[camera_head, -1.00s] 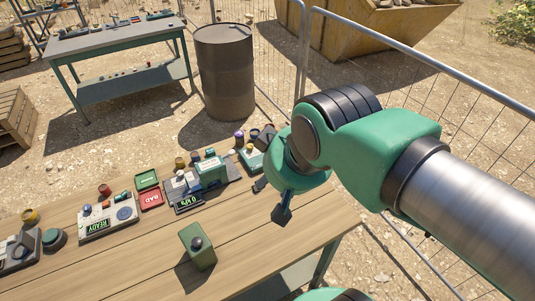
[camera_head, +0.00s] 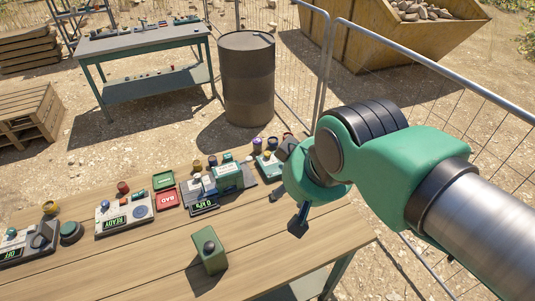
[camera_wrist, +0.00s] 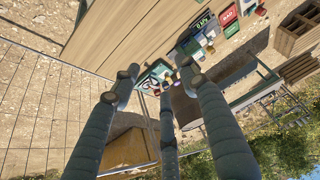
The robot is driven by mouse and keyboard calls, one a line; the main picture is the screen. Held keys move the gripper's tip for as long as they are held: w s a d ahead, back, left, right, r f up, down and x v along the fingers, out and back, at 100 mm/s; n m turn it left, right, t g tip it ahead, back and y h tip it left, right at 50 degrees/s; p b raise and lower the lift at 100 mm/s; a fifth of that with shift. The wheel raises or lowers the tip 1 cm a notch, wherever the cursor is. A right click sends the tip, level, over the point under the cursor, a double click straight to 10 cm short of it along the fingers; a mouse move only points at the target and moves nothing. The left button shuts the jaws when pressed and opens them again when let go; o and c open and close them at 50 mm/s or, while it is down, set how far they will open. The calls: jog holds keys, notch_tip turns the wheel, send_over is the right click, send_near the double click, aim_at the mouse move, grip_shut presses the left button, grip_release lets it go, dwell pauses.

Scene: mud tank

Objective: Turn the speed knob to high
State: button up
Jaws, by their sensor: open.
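I cannot tell for certain which control is the speed knob, as no knob label is readable. At the left of the wooden table, a grey device (camera_head: 24,252) with a display reading OFF carries a small teal knob (camera_head: 11,233) and a dark upright part. My gripper (camera_head: 289,209) is open and empty above the table's right end, apart from all of these. In the wrist view its spread fingers (camera_wrist: 150,86) point past the table edge, with nothing between them.
A READY console (camera_head: 124,216), green and red trays (camera_head: 167,199), a 0 kPa device (camera_head: 204,209) and several small jars stand along the back of the wooden table (camera_head: 120,270). A mesh fence (camera_head: 440,110) runs close behind my arm. The table's front is mostly clear.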

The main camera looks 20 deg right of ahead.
jog(key=shift+w+r, duration=0.1)
jog(key=w+d+r+g+p, duration=0.1)
jog(key=w+r+p, duration=0.1)
jog(key=w, duration=0.5)
jog(key=w+d+r+p, duration=0.1)
jog(key=w+d+r, duration=0.1)
jog(key=w, duration=0.6)
jog(key=n+g+p, duration=0.3)
jog(key=g+p, duration=0.2)
jog(key=p, duration=0.3)
send_over(267, 153)
notch_tip(267, 153, down, 28)
jog(key=shift+d+f, duration=0.1)
jog(key=shift+f, duration=0.05)
jog(key=shift+f, duration=0.15)
notch_tip(267, 153, down, 14)
jog(key=shift+r+p, duration=0.25)
jog(key=shift+p, duration=0.25)
